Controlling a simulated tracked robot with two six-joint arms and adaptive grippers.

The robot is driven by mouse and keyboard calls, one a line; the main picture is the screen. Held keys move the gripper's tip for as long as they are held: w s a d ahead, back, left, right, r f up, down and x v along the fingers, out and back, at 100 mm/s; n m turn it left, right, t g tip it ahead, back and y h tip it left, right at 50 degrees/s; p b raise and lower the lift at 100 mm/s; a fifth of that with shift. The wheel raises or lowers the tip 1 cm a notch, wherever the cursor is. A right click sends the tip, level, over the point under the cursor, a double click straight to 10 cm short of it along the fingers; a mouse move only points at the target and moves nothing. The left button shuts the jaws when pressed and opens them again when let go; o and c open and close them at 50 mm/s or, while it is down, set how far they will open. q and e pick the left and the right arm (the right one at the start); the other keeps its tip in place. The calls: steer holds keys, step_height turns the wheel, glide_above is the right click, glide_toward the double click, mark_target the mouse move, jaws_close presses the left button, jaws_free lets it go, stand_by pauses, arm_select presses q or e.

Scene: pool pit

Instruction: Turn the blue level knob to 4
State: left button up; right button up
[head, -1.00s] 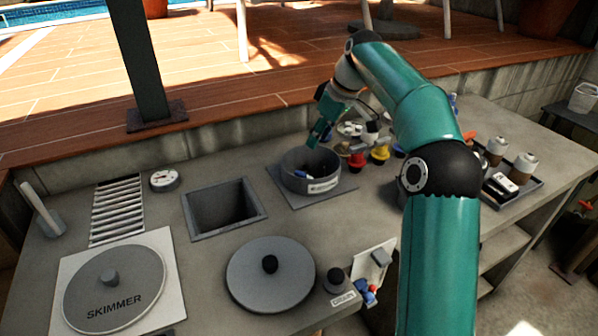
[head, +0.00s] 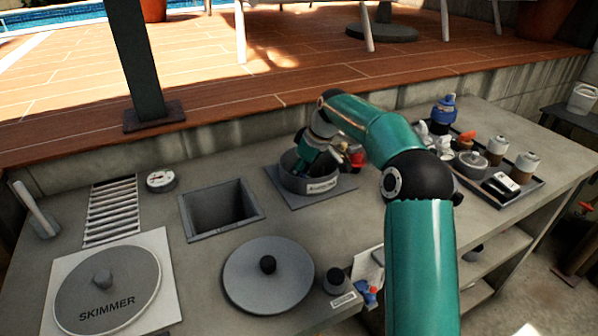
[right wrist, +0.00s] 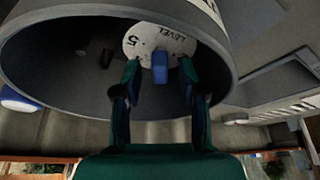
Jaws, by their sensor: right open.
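The blue level knob (right wrist: 160,68) shows in the right wrist view, inside a round grey well (right wrist: 60,62), on a white dial plate (right wrist: 143,40) marked LEVEL with a 5 to the left of the knob. My right gripper (right wrist: 160,72) is open, with one fingertip on each side of the knob. I cannot tell whether either finger touches it. In the head view, the right gripper (head: 300,165) reaches down into the well (head: 325,186), and the knob is hidden there. My left gripper is not in view.
A square opening (head: 222,210) and a round grey lid (head: 268,275) are nearby on the counter. A tray (head: 520,197) with several jars and a blue-topped item (head: 444,110) stand at the right. A steel post (head: 138,70) rises at the back left.

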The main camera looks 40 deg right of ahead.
jaws_close()
steer(key=shift+a, duration=0.2)
steer(key=shift+d, duration=0.15)
steer(key=shift+m, duration=0.4)
steer(key=m+h, duration=0.2)
steer(key=m, duration=0.2)
steer(key=shift+m, duration=0.3)
steer(key=m, duration=0.2)
steer(key=m+h, duration=0.1)
steer(key=m, duration=0.1)
steer(key=m+g+h, duration=0.1)
steer(key=m, duration=0.1)
steer(key=shift+w+a, duration=0.15)
steer(key=shift+a, duration=0.1)
steer(key=shift+r+m, duration=0.1)
steer(key=shift+m, duration=0.2)
